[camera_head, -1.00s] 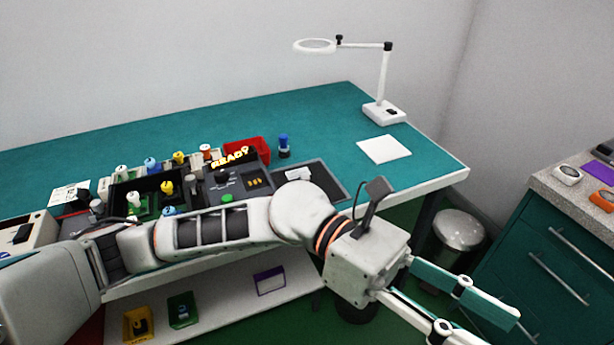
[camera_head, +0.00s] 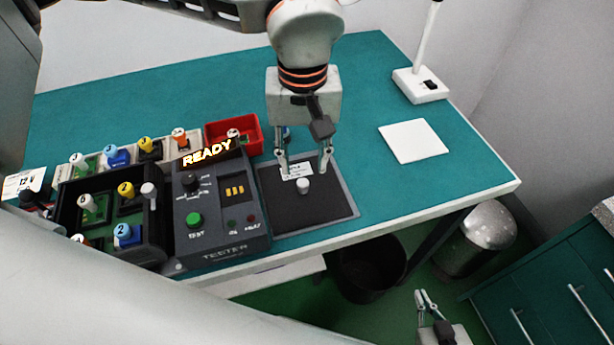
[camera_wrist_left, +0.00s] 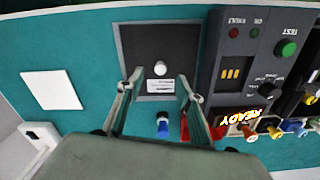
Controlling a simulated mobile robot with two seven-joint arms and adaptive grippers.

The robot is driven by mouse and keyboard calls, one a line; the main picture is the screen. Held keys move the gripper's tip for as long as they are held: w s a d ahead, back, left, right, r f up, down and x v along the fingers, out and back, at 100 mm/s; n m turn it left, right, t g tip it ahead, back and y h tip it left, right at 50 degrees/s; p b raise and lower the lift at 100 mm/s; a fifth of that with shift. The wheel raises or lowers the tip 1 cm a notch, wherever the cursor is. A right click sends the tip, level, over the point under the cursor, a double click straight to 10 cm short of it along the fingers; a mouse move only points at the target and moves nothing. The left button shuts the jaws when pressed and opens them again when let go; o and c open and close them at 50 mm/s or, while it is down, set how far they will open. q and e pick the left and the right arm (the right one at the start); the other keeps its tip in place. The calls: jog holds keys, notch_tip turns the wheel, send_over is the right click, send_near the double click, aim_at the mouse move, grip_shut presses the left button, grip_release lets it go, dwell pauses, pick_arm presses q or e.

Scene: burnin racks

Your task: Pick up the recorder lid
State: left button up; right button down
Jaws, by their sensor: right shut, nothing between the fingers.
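The recorder lid appears to be the dark flat panel (camera_head: 325,205) with a round pale knob (camera_head: 303,187) and a white label. It lies in a grey frame on the bench, right of the tester. My left gripper (camera_head: 305,166) is open above its back part, fingers pointing down, with nothing between them. In the left wrist view the panel (camera_wrist_left: 135,50) and knob (camera_wrist_left: 160,68) show beyond the two spread fingers (camera_wrist_left: 158,84). Contact with the panel cannot be told. My right gripper (camera_head: 428,300) is shut and empty at the lower right, below the bench edge.
The tester (camera_head: 215,215) reads READY. A black tray (camera_head: 108,240) of numbered pegs stands left of it, and a red bin (camera_head: 250,125) behind. A blue-topped peg (camera_wrist_left: 163,122) stands near the panel. A white pad (camera_head: 413,141) and lamp base (camera_head: 421,85) are at right.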

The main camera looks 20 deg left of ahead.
aim_at(303, 183)
pick_arm(q)
jog(key=shift+s+f, duration=0.2)
jog(key=shift+f, duration=0.8)
jog(key=shift+w+a+f, duration=0.1)
jog(key=shift+w+f, duration=0.05)
jog(key=shift+f, duration=1.15)
jog(key=shift+w+a+f, duration=0.1)
jog(key=shift+w+f, duration=0.05)
jog(key=shift+f, duration=1.15)
grip_shut()
